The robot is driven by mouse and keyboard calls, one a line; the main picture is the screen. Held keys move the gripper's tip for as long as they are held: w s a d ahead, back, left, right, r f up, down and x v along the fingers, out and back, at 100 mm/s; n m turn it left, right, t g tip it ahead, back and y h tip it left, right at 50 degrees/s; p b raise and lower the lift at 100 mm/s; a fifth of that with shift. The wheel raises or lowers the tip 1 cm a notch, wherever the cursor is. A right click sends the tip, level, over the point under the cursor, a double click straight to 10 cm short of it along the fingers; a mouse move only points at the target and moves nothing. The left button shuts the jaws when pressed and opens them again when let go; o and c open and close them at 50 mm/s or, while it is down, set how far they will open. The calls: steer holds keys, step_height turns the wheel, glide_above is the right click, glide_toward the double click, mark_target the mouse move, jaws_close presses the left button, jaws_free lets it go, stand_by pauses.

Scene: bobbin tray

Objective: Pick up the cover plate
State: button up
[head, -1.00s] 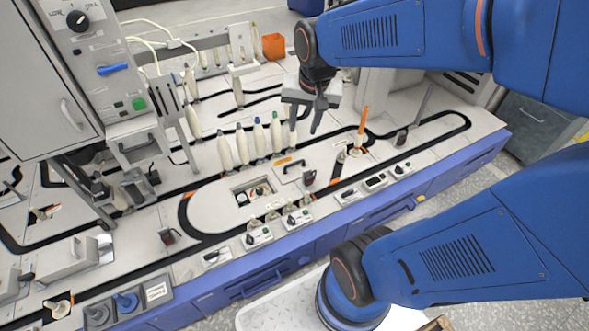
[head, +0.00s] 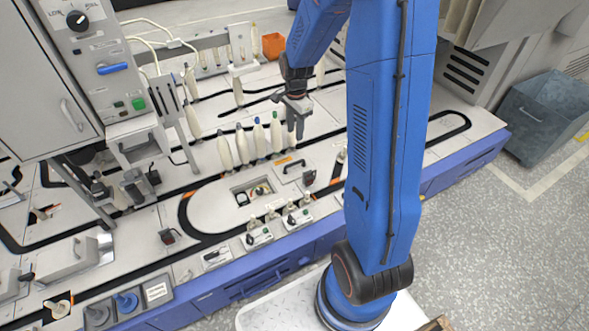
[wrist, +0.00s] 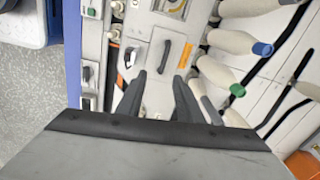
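The cover plate (head: 299,176) looks to be the pale flat plate with a dark bar handle, lying on the machine deck beside a square opening in the head view. In the wrist view the plate (wrist: 174,64) and its handle (wrist: 164,57) lie ahead of the fingertips, with an orange label alongside. My gripper (head: 296,131) hangs above the deck, behind the plate in the picture and apart from it. In the wrist view my gripper (wrist: 159,77) has its two dark fingers spread with nothing between them.
A row of pale bobbins (head: 242,144) with coloured tips stands left of my gripper, close to it. The square opening (head: 252,190) holds small parts. Small switch units (head: 258,237) line the front edge. An orange bin (head: 273,46) sits at the back.

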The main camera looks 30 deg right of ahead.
step_height(320, 180, down, 3)
steer(key=w+d+m, duration=0.1)
glide_above(295, 163)
steer(key=f, duration=1.2)
steer(key=shift+s+f, duration=0.2)
steer(key=shift+w+f, duration=0.15)
steer(key=shift+f, duration=1.3)
steer(key=shift+w+f, duration=0.15)
steer(key=shift+f, duration=1.3)
jaws_close()
